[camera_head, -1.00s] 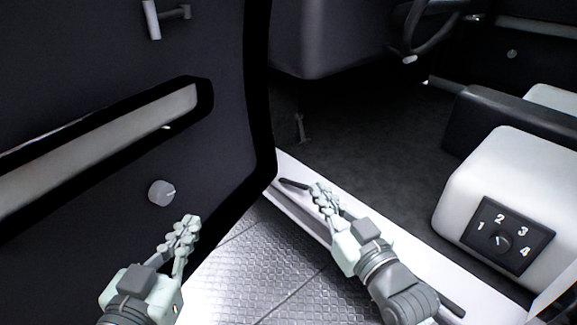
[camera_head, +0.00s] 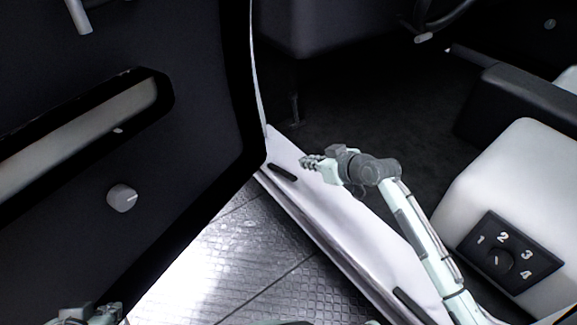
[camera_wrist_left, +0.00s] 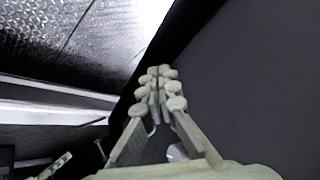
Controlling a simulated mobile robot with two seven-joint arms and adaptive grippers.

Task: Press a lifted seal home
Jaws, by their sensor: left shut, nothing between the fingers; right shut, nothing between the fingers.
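A dark seal strip shows as two short black pieces on the white door sill (camera_head: 325,220). The far piece (camera_head: 283,172) lies near the door's lower corner, and the near piece (camera_head: 412,304) lies toward the bottom of the head view. I cannot tell how high either piece stands. My right gripper (camera_head: 308,163) is shut and empty, its fingertips just right of the far piece; contact cannot be told. My left gripper (camera_head: 100,313) is cut off at the bottom left of the head view. In the left wrist view its fingers (camera_wrist_left: 160,85) are shut with nothing between them.
The open dark door (camera_head: 190,190), with a grey knob (camera_head: 122,198), fills the left side. A white seat box with a numbered dial (camera_head: 499,262) stands at the right. Metal tread-plate floor (camera_head: 230,262) lies outside the sill; the dark cabin floor is clear.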

